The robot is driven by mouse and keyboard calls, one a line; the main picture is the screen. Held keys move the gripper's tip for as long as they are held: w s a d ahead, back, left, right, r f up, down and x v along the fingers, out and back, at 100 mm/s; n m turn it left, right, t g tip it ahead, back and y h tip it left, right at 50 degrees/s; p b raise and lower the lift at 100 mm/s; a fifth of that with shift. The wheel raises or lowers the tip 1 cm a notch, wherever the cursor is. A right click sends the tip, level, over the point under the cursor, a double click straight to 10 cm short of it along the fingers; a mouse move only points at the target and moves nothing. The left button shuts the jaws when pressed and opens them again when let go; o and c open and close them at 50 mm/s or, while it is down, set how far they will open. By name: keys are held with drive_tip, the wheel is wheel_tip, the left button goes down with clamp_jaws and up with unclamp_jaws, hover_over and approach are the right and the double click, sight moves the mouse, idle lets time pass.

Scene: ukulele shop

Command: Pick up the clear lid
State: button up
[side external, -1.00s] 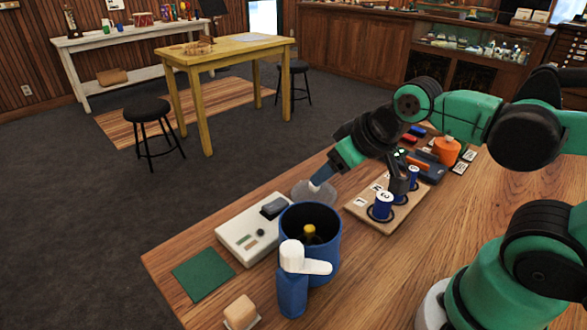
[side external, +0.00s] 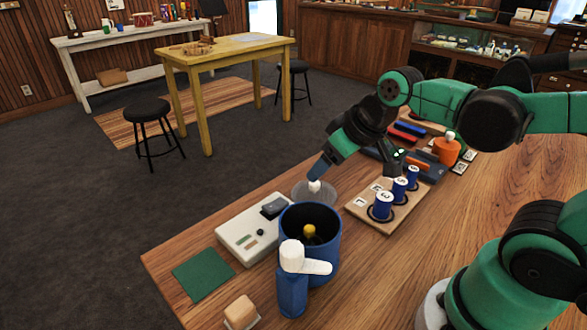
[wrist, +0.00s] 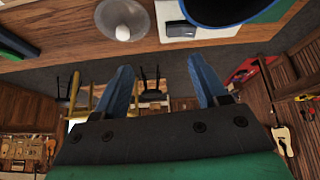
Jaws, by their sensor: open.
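The clear lid (side external: 327,197) is a round see-through disc with a white knob (side external: 314,187). It lies on the wooden table behind the blue pot and also shows at the top of the wrist view (wrist: 108,24). My gripper (side external: 318,168) is open, with its blue fingertips just above the knob in the side view. In the wrist view, nothing is between the two blue fingers (wrist: 163,68); the lid is beyond them, up and to the left. I cannot tell the exact gap between fingers and knob.
A blue pot (side external: 334,247) and a white device (side external: 239,243) stand close to the lid. To its right is a wooden board (side external: 360,213) with several blue spools. A blue bottle with a white top (side external: 292,292) stands in front. The orange pot (side external: 446,151) is farther right.

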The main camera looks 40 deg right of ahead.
sight(314, 189)
drive_tip(key=w+d+f+n, duration=0.1)
drive_tip(key=w+d+f, duration=0.1)
drive_tip(key=w+d+f+n+g+y, duration=0.1)
drive_tip(key=w+d+f, duration=0.1)
drive_tip(key=w+d+f+n+g, duration=0.1)
drive_tip(key=d+f, duration=0.1)
drive_tip(key=shift+w+d+f, duration=0.3)
drive_tip(key=shift+w+d, duration=0.1)
drive_tip(key=shift+w+d+f+n+y, duration=0.1)
drive_tip(key=shift+d+f+n+y, duration=0.1)
drive_tip(key=shift+f+n+y, duration=0.1)
drive_tip(key=shift+x, duration=2.8)
clamp_jaws()
